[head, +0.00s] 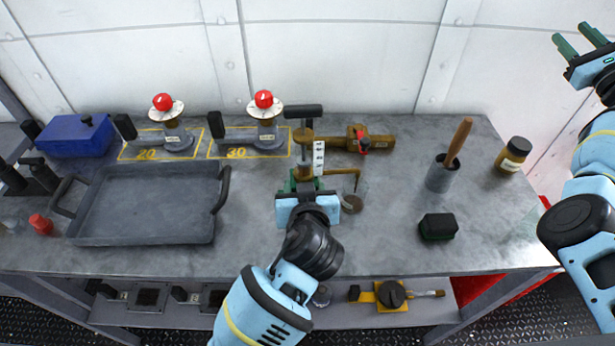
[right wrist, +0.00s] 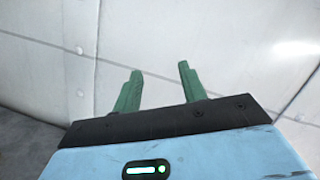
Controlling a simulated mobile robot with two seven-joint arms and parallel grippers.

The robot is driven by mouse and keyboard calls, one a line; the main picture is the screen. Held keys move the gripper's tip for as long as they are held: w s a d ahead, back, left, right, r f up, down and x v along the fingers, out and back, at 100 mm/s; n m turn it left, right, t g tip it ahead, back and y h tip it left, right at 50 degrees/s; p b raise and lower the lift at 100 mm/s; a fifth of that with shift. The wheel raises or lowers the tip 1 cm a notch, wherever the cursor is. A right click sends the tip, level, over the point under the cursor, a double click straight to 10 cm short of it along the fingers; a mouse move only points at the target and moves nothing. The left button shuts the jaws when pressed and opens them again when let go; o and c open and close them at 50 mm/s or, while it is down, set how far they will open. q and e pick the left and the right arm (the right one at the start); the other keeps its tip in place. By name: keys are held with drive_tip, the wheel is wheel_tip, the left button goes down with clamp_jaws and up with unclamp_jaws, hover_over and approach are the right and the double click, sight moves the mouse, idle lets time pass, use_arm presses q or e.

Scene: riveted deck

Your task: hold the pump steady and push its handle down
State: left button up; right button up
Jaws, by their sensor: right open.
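The brass pump (head: 304,168) stands upright on the metal bench, with a measuring scale and a bent spout on its right. Its black T-shaped handle (head: 304,111) is at the top, raised above the body. My left gripper (head: 304,183) is at the lower pump body, green fingers on either side of it. My wrist hides the pump's base, and I cannot tell whether the fingers press on it. My right gripper (head: 580,38) is open and empty, high at the far right, well away from the pump. Its open fingers also show in the right wrist view (right wrist: 160,85) against the wall.
A grey tray (head: 80,230) and two red-knobbed devices (head: 172,135) (head: 265,130) stand left of the pump. A cup with a wooden-handled tool (head: 439,180), a jar (head: 512,156) and a black block (head: 438,227) are to the right.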

drive_tip(key=w+a+r+n+g+y, duration=0.1)
drive_tip(key=a+r+n+g+y, duration=0.2)
drive_tip(key=a+r, duration=0.5)
drive_tip(key=w+a+r+n+g+y, duration=0.1)
drive_tip(key=w+a+r+n+y, duration=0.15)
drive_tip(key=a+y, duration=0.6)
drive_tip(key=s+a+r+n+g, duration=0.2)
drive_tip(key=a+g, duration=0.1)
drive_tip(key=a, duration=0.4)
drive_tip(key=s+a+r+n+g, duration=0.1)
drive_tip(key=a+r+n+g, duration=0.15)
drive_tip(key=a, duration=0.55)
drive_tip(key=s+a+r+n+g, duration=0.2)
drive_tip(key=a+g, duration=0.1)
drive_tip(key=a, duration=0.4)
drive_tip(key=m+g+h, duration=0.1)
drive_tip(key=g+h, duration=0.7)
drive_tip(key=h, duration=0.7)
hover_over(300, 107)
wheel_tip(300, 107, down, 9)
drive_tip(key=shift+d+f+t, duration=0.1)
drive_tip(key=shift+f+t, duration=0.1)
drive_tip(key=shift+t, duration=0.05)
drive_tip(key=shift+f, duration=0.1)
drive_tip(key=shift+f, duration=5.85)
